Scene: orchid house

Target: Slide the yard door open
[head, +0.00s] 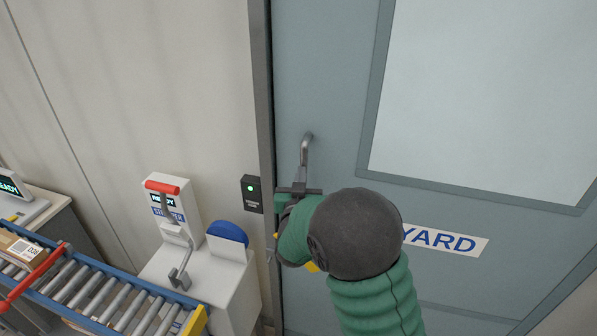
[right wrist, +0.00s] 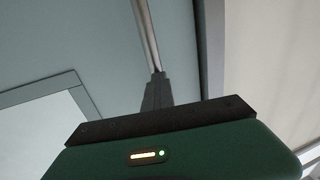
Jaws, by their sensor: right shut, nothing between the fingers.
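The grey-blue yard door (head: 325,75) fills the right half of the head view, with a large pale panel and a YARD sign (head: 447,241). Its left edge is against the metal frame (head: 262,90), with no clear opening visible. A grey bar handle (head: 307,150) stands upright near that edge. My right gripper (head: 299,187) is at the handle's lower part and hides its lower end. In the right wrist view the shut fingers (right wrist: 156,91) point along the handle bar (right wrist: 147,35); I cannot tell whether they touch it. My left gripper is out of view.
A small black box (head: 251,193) with a green light is on the wall left of the door frame. A white machine (head: 174,212) with a red-topped part and a lever stands further left. A roller conveyor (head: 100,297) carries a box at lower left.

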